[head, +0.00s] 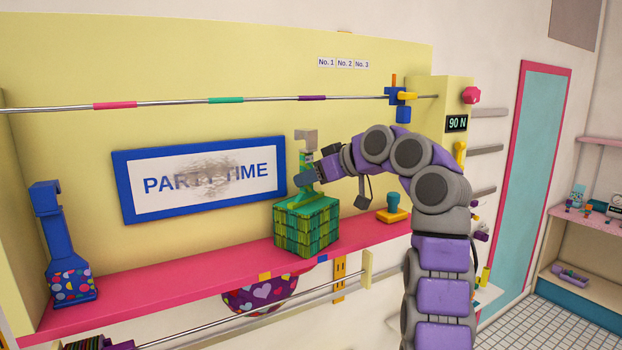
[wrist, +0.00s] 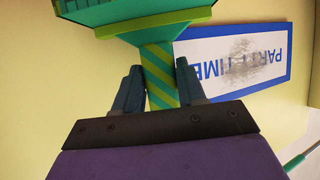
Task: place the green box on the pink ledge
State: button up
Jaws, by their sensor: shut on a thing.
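The green box (head: 306,226) has a woven-looking green body and a striped green neck on top. In the head view it is at the pink ledge (head: 190,282), right of the framed sign; I cannot tell whether its base touches the ledge. My gripper (head: 304,180) is shut on the neck of the green box. The wrist view shows both fingers of my gripper (wrist: 160,90) on either side of the striped neck (wrist: 158,62), with a wider green part of the box (wrist: 150,22) at the top of the picture.
A blue-framed PARTY TIME sign (head: 200,178) with a grey smudge is on the yellow wall. A blue dotted object (head: 68,240) stands on the ledge's left end. A yellow and blue piece (head: 393,209) is on the right part. A metal rail (head: 180,103) runs above.

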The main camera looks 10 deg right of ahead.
jog(key=shift+s+a, duration=0.15)
jog(key=shift+a, duration=0.5)
jog(key=o, duration=0.8)
jog(key=shift+a, duration=0.4)
jog(key=o, duration=0.3)
jog(key=shift+d, duration=0.1)
jog(key=shift+o, duration=0.3)
jog(key=shift+d+r, duration=0.1)
jog(key=shift+d, duration=0.8)
jog(key=b+v, duration=0.1)
jog(key=v, duration=1.1)
jog(key=s+a+f+m+g+h, duration=0.1)
jog(key=s+a+f+m+g, duration=0.2)
jog(key=s+a+f, duration=0.5)
jog(key=s+a+f+m+g+h, duration=0.1)
jog(key=s+a+f+m+g, duration=0.3)
jog(key=f, duration=0.6)
jog(key=s+d+f+g+h, duration=0.1)
jog(key=s+f+h, duration=0.1)
jog(key=s+f, duration=0.5)
jog(key=s+d+f+g+h, duration=0.1)
jog(key=s+f+g+h, duration=0.1)
jog(key=s+f, duration=0.6)
jog(key=s+d+f+m+g+h, duration=0.1)
jog(key=s+f, duration=0.7)
jog(key=s, duration=0.9)
jog(key=shift+d+f+h, duration=0.15)
jog(key=shift+f+h, duration=0.05)
jog(key=shift+h, duration=0.5)
